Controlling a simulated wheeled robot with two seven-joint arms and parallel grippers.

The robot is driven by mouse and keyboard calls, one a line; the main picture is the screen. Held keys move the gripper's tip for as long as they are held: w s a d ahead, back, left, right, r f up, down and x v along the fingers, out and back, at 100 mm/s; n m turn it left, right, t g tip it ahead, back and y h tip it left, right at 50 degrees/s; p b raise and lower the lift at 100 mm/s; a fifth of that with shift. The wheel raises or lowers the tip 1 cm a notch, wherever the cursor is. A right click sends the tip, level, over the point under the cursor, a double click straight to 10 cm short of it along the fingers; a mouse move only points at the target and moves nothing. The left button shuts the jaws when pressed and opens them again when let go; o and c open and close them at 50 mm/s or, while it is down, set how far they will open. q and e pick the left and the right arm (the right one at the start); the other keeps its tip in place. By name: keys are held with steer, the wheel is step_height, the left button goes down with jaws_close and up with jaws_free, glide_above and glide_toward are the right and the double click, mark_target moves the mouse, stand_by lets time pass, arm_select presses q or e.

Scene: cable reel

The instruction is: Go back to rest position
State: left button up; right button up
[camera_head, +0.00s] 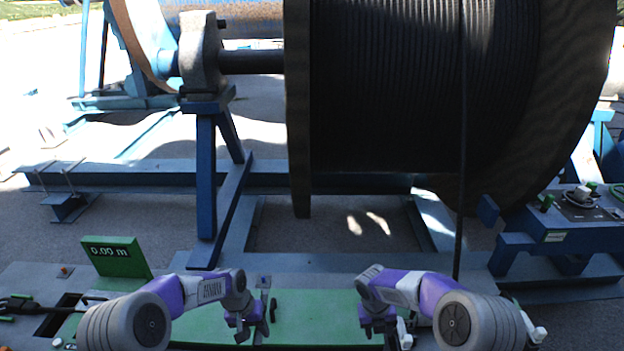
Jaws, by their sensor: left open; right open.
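My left gripper (258,325) hangs low in front of me, over the left part of the green panel (315,312). It is open and nothing shows between its fingers. My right gripper (392,333) hangs over the right part of the same panel and is open, with no object seen in it. Both arms are bent inward, the purple and white forearms reaching toward the middle. The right gripper's tips are partly cut off by the lower edge of the view. A large cable reel (400,90) wound with dark cable stands beyond both grippers.
A dark cable (460,210) hangs down from the reel behind my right arm. A green display (115,258) reading 0.00 m stands at the left. Blue frame beams (206,180) hold the reel. A control box (565,222) with green knobs is at the right.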

arm_select(q)
steer(key=s+d+f+n+h+b, duration=0.1)
steer(key=s+d+f+b, duration=0.15)
steer(key=s+f, duration=0.45)
steer(key=s+d+f+h+b, duration=0.15)
steer(key=s+f+b, duration=0.25)
steer(key=f, duration=0.7)
steer(key=s+d+f+b, duration=0.1)
steer(key=s+f+b, duration=0.1)
steer(key=s+f, duration=0.2)
steer(key=s+d+f+n+b, duration=0.1)
steer(key=s+f, duration=0.3)
steer(key=s, duration=0.5)
steer(key=shift+f+n+t+b, duration=0.3)
steer(key=shift+f+b, duration=0.05)
steer(key=shift+b, duration=0.5)
arm_select(e)
steer(key=s+a+f+n+y, duration=0.3)
steer(key=s+f+n, duration=0.9)
steer(key=n, duration=0.4)
steer(key=s+a+f+n+y, duration=0.3)
steer(key=s+a+f+n, duration=0.2)
steer(key=s+f+n, duration=0.7)
step_height(320, 180, down, 3)
steer(key=n, duration=0.5)
steer(key=shift+a+r+t, duration=0.15)
steer(key=shift+a+t, duration=0.15)
